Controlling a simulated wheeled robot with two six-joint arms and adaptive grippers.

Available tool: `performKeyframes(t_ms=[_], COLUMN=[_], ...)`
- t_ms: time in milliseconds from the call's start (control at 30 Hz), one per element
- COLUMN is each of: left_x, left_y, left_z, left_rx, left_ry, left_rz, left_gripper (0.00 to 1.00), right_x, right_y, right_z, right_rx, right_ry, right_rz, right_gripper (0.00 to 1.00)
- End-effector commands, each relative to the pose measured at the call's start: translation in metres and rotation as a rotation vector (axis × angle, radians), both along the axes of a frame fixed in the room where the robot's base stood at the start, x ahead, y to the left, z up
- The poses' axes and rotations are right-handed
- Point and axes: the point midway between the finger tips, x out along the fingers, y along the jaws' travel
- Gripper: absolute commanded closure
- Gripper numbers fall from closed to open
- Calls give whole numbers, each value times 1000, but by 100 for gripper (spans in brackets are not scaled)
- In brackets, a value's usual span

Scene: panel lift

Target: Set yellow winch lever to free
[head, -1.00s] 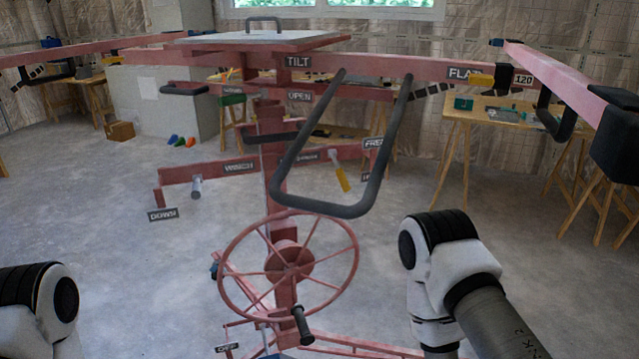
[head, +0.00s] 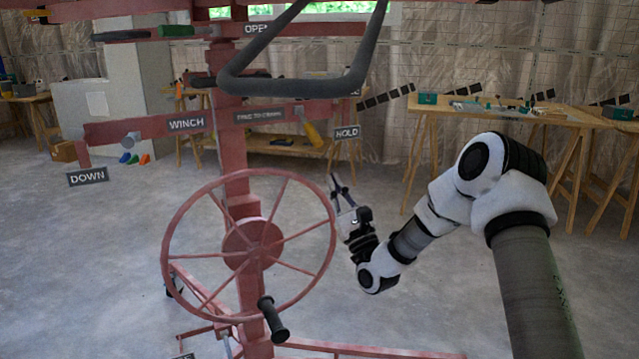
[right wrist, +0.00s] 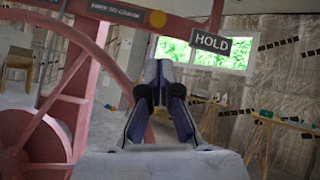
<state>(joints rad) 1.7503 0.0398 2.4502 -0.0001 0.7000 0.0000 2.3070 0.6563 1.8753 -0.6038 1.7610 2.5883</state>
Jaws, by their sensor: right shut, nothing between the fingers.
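The yellow winch lever (head: 313,135) sits at the right end of the red crossbar marked WINCH. It slants down to the right, its end just left of and about level with the HOLD sign (head: 347,132). In the right wrist view its yellow end (right wrist: 157,19) shows at the top, left of the HOLD sign (right wrist: 211,44). My right gripper (head: 334,181) is shut and empty, below the lever and pointing up. In the right wrist view its closed fingertips (right wrist: 158,70) are below the yellow end, apart from it. My left gripper is out of view.
The red spoked handwheel (head: 252,245) with a black crank handle (head: 272,319) stands just left of my right gripper. A dark U-shaped handle (head: 295,87) hangs above the lever. A workbench (head: 510,112) stands at the back right. Open floor lies right of the stand.

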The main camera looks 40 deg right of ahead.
Motion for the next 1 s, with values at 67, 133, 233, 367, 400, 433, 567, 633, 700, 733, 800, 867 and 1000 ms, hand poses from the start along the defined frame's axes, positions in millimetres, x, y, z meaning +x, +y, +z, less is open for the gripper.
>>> performKeyframes(t_ms=[67, 133, 233, 367, 400, 433, 567, 633, 700, 733, 800, 867, 1000], left_x=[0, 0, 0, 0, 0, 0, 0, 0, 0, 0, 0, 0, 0], left_y=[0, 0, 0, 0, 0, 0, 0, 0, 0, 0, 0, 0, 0], left_z=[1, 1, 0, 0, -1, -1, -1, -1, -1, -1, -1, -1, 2], left_rx=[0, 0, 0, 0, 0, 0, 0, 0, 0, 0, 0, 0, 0], left_ry=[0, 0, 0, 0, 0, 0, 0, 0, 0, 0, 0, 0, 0], left_rz=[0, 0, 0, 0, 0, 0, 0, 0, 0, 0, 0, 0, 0], left_gripper=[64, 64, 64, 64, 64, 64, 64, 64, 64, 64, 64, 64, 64], right_x=[9, 20, 37, 56, 60, 63, 71, 72, 72, 72, 72, 72, 71], right_y=[1, 0, -1, -3, -3, -4, -5, -5, -5, -5, -5, -5, -5], right_z=[9, 17, 31, 45, 48, 50, 56, 57, 57, 57, 57, 57, 59], right_rx=[-4, -6, -6, -4, -3, -4, -1, 0, 0, 0, 0, -1, 1], right_ry=[-2, -1, -1, 0, 2, 1, 3, 4, 4, 4, 4, 5, 11], right_rz=[0, 0, 0, 1, 1, 0, 0, 1, 0, 0, 0, 0, 0], right_gripper=[100, 100, 100, 100, 100, 100, 100, 100, 100, 100, 100, 100, 100])
